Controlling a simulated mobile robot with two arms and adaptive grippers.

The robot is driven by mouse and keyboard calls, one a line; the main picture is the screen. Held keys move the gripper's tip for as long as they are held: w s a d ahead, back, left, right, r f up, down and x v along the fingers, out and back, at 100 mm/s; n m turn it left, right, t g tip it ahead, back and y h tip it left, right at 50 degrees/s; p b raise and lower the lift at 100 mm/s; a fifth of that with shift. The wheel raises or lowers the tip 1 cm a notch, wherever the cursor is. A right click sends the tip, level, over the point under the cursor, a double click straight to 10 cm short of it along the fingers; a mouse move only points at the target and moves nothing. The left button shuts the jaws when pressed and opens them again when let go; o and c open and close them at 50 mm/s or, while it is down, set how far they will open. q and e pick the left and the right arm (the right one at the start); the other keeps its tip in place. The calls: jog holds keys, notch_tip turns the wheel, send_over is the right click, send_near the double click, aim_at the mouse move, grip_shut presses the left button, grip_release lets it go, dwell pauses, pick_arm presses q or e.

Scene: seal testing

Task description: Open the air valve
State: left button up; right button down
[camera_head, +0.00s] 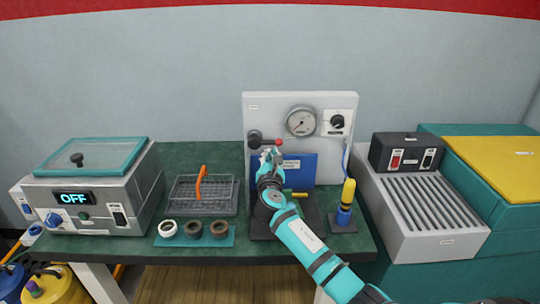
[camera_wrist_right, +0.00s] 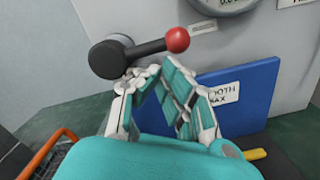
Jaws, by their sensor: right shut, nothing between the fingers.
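The air valve is a black lever with a red ball end on the grey test panel (camera_head: 350,103). Its red knob (camera_head: 278,142) shows in the head view; its round hub (camera_head: 254,138) is left of it. In the right wrist view the lever (camera_wrist_right: 145,50) runs nearly level, tilting slightly up from the hub (camera_wrist_right: 107,58) to the red ball (camera_wrist_right: 177,40). My right gripper (camera_head: 270,154) is shut and empty just below the lever. Its fingertips (camera_wrist_right: 157,70) appear close under the lever; whether they touch it I cannot tell. My left gripper is not in view.
A dial gauge (camera_head: 301,121) and a black knob (camera_head: 337,122) sit right of the valve. A blue board (camera_head: 305,168) stands below. A yellow-and-blue tool (camera_head: 346,198) stands right, a wire basket (camera_head: 190,206) left. A machine reading OFF (camera_head: 78,200) is far left.

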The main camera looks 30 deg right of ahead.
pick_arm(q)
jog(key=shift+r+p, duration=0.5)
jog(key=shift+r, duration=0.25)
pick_arm(e)
jog(key=shift+d+r+n, duration=0.1)
jog(key=shift+r+n, duration=0.15)
jog(key=shift+n, duration=0.15)
